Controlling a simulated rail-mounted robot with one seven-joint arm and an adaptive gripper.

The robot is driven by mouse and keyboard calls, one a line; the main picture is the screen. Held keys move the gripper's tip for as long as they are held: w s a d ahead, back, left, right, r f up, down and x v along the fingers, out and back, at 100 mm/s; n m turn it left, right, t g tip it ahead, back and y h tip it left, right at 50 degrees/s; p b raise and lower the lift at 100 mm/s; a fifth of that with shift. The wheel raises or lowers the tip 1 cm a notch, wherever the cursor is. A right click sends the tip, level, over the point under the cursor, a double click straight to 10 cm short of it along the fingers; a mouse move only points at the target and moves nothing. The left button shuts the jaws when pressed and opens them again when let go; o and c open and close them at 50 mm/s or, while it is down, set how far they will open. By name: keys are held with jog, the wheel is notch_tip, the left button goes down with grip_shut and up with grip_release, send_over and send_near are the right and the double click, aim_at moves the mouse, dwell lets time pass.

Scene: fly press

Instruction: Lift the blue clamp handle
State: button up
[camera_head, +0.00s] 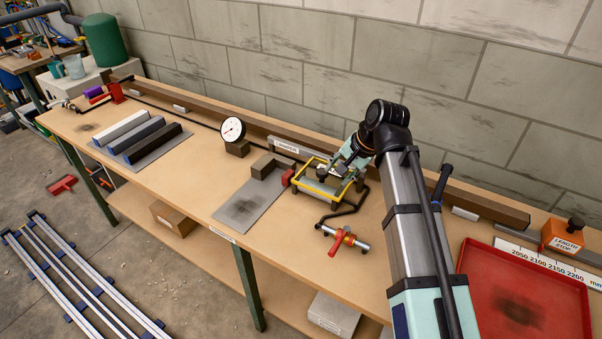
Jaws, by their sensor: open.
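A dark blue upright handle (441,182) shows just right of my arm, and its lower end is hidden behind the arm. It looks like the blue clamp handle, but its clamp body is not clear from here. My gripper (338,172) is at the end of the arm, left of the handle and apart from it. It is open, tilted down over a yellow-rimmed frame (319,192) on the bench. Its fingertips are small and partly hidden, and I cannot tell whether they touch the frame.
The wooden bench (284,240) holds a dial gauge (232,130), a grey plate (240,208), a red-handled valve (340,238) and a red tray (480,300). An orange block marked LENGTH (562,238) stands at right. A long rail (390,170) runs along the wall.

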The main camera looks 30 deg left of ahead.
jog(key=s+a+f+y, duration=0.1)
jog(key=s+a+f, duration=0.1)
jog(key=a, duration=0.8)
jog(key=shift+s+f, duration=0.35)
jog(key=shift+s, duration=0.35)
jog(key=shift+a, duration=0.1)
